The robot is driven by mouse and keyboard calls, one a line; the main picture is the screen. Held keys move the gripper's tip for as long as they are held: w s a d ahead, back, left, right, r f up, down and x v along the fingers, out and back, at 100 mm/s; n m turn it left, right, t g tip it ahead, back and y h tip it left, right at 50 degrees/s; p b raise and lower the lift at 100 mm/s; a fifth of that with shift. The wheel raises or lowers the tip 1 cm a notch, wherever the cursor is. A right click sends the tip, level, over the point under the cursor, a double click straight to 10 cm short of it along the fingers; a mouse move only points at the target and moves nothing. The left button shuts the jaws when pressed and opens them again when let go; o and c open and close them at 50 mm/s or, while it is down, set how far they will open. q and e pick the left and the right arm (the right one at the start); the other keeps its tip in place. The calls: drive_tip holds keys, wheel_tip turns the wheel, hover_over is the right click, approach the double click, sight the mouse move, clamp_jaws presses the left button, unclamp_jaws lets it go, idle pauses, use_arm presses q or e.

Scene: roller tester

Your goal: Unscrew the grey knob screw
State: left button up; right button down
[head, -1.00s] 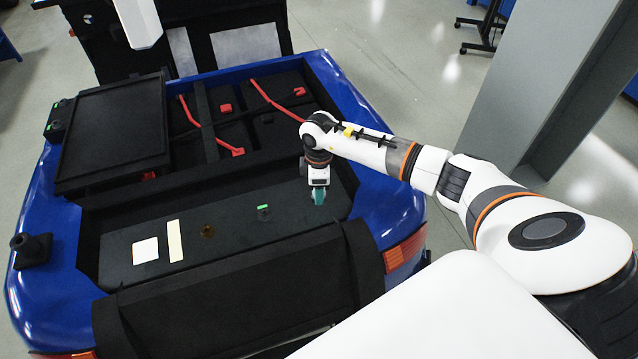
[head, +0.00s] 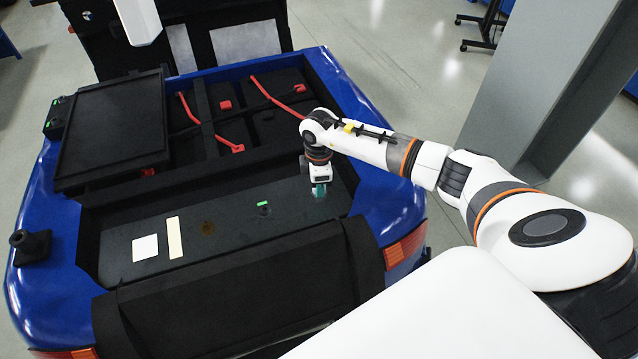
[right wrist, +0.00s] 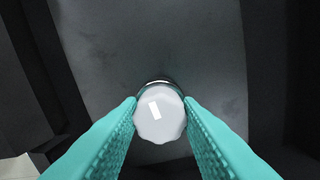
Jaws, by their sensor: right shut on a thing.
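The grey knob screw (right wrist: 160,115) shows in the right wrist view as a round, pale, scalloped knob standing on the dark panel (right wrist: 150,45). The two teal fingers of my right gripper (right wrist: 161,117) touch it on its left and right sides, shut on it. In the head view my right gripper (head: 319,190) points down at the right part of the dark panel (head: 235,238), and the knob is hidden there behind the gripper. My left gripper is not in view.
A grey pillar (head: 545,80) rises at right.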

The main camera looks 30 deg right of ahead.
drive_tip(key=n+b, duration=0.1)
drive_tip(key=n, duration=0.4)
drive_tip(key=shift+f, duration=0.15)
drive_tip(key=n+b, duration=0.1)
drive_tip(key=n, duration=0.2)
drive_tip(key=shift+n, duration=1.2)
drive_tip(key=n+b, duration=0.1)
drive_tip(key=n, duration=0.2)
drive_tip(key=shift+b, duration=0.3)
drive_tip(key=n+b, duration=0.1)
drive_tip(key=n, duration=0.4)
drive_tip(key=shift+b, duration=0.4)
drive_tip(key=n, duration=0.2)
drive_tip(key=shift+n+b, duration=0.4)
drive_tip(key=shift+r+n, duration=0.2)
drive_tip(key=shift+n, duration=0.2)
